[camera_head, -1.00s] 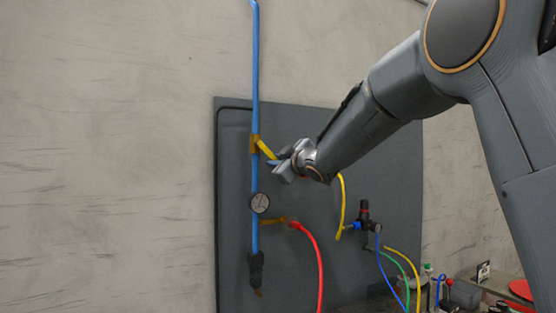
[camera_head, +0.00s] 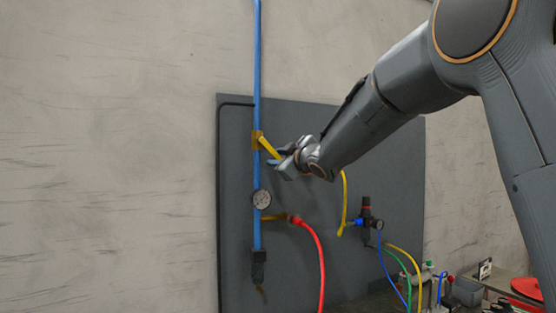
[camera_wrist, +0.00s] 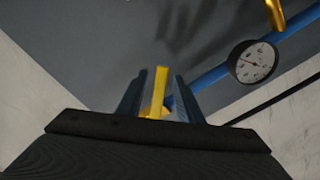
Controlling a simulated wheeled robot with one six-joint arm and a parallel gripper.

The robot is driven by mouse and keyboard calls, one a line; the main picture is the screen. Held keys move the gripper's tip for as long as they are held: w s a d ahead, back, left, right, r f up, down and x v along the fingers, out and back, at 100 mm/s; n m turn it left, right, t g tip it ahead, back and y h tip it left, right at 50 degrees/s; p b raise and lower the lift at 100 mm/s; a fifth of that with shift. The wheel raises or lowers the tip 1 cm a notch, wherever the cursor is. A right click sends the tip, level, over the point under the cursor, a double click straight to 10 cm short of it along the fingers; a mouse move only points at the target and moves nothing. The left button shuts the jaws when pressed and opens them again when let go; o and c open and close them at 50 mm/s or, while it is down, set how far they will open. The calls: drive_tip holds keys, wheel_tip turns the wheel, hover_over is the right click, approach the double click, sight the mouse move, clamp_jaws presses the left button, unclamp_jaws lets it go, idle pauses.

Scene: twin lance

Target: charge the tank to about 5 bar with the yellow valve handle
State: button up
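The yellow valve handle (camera_head: 269,148) slants down and right from a brass valve (camera_head: 257,140) on the vertical blue pipe (camera_head: 257,95). My gripper (camera_head: 276,156) is at the handle's lower end with its fingers apart. In the wrist view the handle (camera_wrist: 159,92) stands between the two fingers (camera_wrist: 158,98), with a gap visible on each side. A round white-faced gauge (camera_head: 262,199) sits on the pipe below the valve. It also shows in the wrist view (camera_wrist: 253,62), with a reddish needle; its numbers are too small to read. No tank is identifiable.
A red hose (camera_head: 319,262) leaves a brass fitting below the gauge. A black regulator (camera_head: 366,215) with yellow, blue and green hoses is on the dark panel (camera_head: 390,170) at right. A cluttered bench (camera_head: 480,285) is at lower right. Bare wall lies left.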

drive_tip(key=b+v, duration=0.2)
drive_tip(key=v, duration=0.5)
drive_tip(key=shift+s, duration=0.15)
drive_tip(key=s+d+f+m+g+h, duration=0.2)
drive_tip(key=d+f+m, duration=0.15)
drive_tip(key=f, duration=0.55)
drive_tip(key=s+d+f+m+g+h+b, duration=0.1)
drive_tip(key=s+d+f+m+h, duration=0.15)
drive_tip(key=d+f, duration=0.45)
drive_tip(key=s+d+f+m+g+h, duration=0.2)
drive_tip(key=f+h, duration=0.1)
drive_tip(key=f, duration=0.8)
drive_tip(key=s+d+f+m+g, duration=0.1)
drive_tip(key=s+f+m+g, duration=0.1)
drive_tip(key=s+f, duration=0.5)
drive_tip(key=s+d+f+m+g, duration=0.2)
drive_tip(key=s+f+g, duration=0.2)
drive_tip(key=s+f, duration=0.4)
drive_tip(key=s+d+f+m+g+b, duration=0.1)
drive_tip(key=s+f+m+g, duration=0.1)
drive_tip(key=s+f, duration=0.6)
drive_tip(key=s+g, duration=0.1)
drive_tip(key=s, duration=0.4)
drive_tip(key=shift+s+d+f+g+h, duration=0.15)
drive_tip(key=shift+s+d+g+h, duration=0.15)
drive_tip(key=shift+s+d+h, duration=0.05)
